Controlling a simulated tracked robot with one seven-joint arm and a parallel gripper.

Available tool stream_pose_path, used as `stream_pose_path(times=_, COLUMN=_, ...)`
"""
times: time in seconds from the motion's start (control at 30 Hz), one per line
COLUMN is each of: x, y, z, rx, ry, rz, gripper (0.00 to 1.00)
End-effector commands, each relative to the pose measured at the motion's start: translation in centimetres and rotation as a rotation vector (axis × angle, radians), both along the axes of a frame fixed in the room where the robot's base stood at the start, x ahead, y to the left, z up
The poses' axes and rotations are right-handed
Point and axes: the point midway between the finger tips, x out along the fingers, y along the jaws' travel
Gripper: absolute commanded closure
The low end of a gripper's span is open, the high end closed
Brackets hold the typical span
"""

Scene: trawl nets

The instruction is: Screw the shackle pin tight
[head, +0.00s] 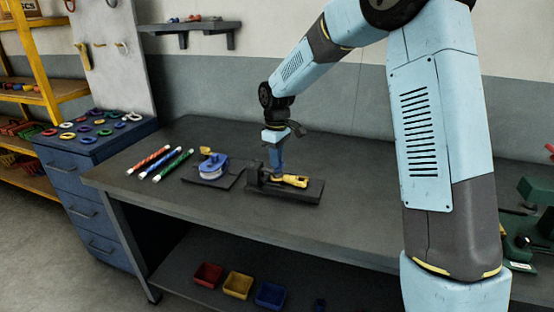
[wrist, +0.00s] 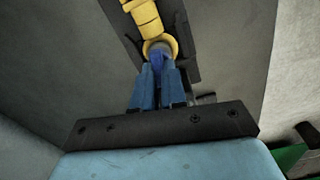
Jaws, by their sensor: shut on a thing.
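A yellow shackle (head: 293,181) lies in a dark holder (head: 308,195) on the workbench. In the wrist view the shackle (wrist: 144,14) runs up from a round yellow eye (wrist: 172,42). My gripper (head: 277,171) points down over the left end of the shackle. In the wrist view its blue fingers (wrist: 159,72) are shut on the blue head of the shackle pin (wrist: 158,55), at the eye. The pin's shank is hidden, so I cannot tell how deep it sits.
Left of the holder, a blue and white device (head: 212,167) stands on a dark plate. Red, blue and green striped rods (head: 167,162) lie farther left. The front of the workbench (head: 225,214) is clear. Green machinery (head: 535,225) stands at the far right.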

Motion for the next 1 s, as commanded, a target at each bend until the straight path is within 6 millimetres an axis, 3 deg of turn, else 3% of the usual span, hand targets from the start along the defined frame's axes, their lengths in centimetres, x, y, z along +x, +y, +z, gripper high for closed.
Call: stream_pose_path(times=1.0, x=0.44, y=-0.19, z=0.37, rx=0.005, ry=-0.007, rz=-0.962, gripper=1.00)
